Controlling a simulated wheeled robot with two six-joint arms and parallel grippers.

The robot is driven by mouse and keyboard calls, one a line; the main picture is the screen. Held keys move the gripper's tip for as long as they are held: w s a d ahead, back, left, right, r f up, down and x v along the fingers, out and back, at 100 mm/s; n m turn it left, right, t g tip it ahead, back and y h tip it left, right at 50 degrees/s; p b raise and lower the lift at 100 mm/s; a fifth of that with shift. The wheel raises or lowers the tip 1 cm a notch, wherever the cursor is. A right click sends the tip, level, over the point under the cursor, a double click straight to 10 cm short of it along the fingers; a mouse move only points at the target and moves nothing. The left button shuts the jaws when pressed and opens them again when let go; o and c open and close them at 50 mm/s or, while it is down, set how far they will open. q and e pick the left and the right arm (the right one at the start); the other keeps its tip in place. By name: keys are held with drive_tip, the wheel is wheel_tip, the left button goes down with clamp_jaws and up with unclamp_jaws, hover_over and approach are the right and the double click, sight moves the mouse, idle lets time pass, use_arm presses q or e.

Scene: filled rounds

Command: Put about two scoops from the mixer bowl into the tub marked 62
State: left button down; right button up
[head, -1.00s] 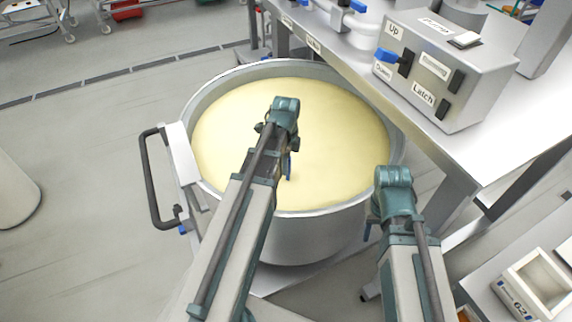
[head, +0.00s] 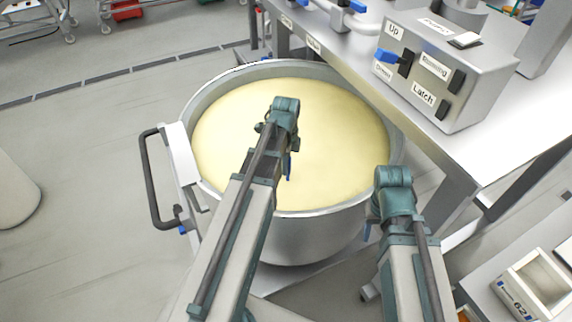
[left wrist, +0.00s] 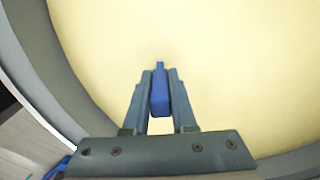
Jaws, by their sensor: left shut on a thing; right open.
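The mixer bowl (head: 290,228) is a large round metal bowl filled with smooth pale yellow mixture (head: 335,135). My left gripper (left wrist: 160,98) is above the mixture, shut on the blue handle of a scoop (left wrist: 160,95). The scoop's bowl is not visible; I cannot tell whether it is in the mixture or holds any. In the head view the arm hides most of the scoop. The tub marked 62 (head: 513,297) is at the lower right, a pale open box. My right gripper (head: 367,230) is open beside the bowl's right front side, largely hidden by its arm.
A control box (head: 445,75) with switches labelled Up, Down and Latch stands on a metal table (head: 500,150) at the upper right. The bowl has a dark side handle (head: 150,185) on its left.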

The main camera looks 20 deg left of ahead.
use_arm(q)
drive_tip(key=shift+r, duration=0.15)
wheel_tip(320, 180, up, 20)
drive_tip(key=p, duration=2)
drive_tip(key=shift+r+p, duration=0.15)
drive_tip(key=shift+p, duration=0.15)
idle(0.5)
wheel_tip(320, 180, down, 4)
drive_tip(key=b, duration=0.4)
drive_tip(key=shift+f, duration=0.25)
